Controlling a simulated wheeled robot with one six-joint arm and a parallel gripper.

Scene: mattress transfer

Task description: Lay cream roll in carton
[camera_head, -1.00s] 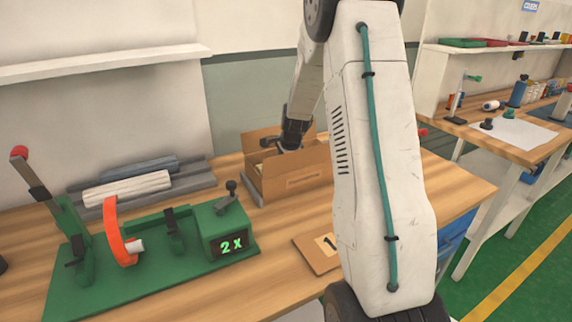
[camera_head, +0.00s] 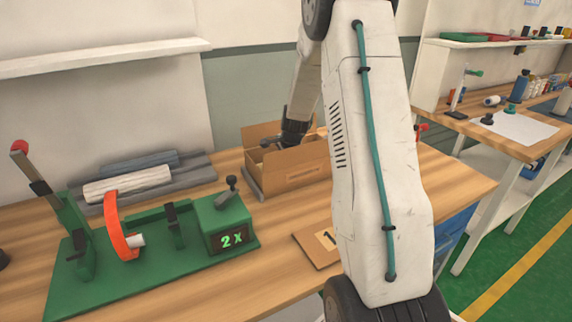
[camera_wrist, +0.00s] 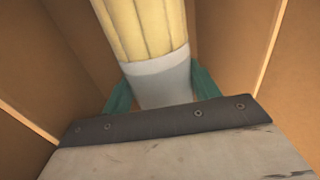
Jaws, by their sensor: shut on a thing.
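The cream roll (camera_wrist: 145,30) shows in the wrist view as a pale yellow ribbed cylinder with a white band (camera_wrist: 160,82) at its near end. My gripper (camera_wrist: 162,90) has its teal fingers on both sides of that band and is shut on it. Brown carton walls (camera_wrist: 50,60) rise on both sides of the roll. In the head view the open cardboard carton (camera_head: 300,172) stands on the bench, and my wrist reaches down into it. The fingers and the roll are hidden there by the carton and my arm. I cannot tell whether the roll touches the carton floor.
A green fixture (camera_head: 150,255) with an orange curved strap and a "2 x" display stands left of the carton. A pale roll (camera_head: 128,184) and a grey roll (camera_head: 140,163) lie on a grey rack behind it. A flat card (camera_head: 315,248) marked 1 lies in front of the carton.

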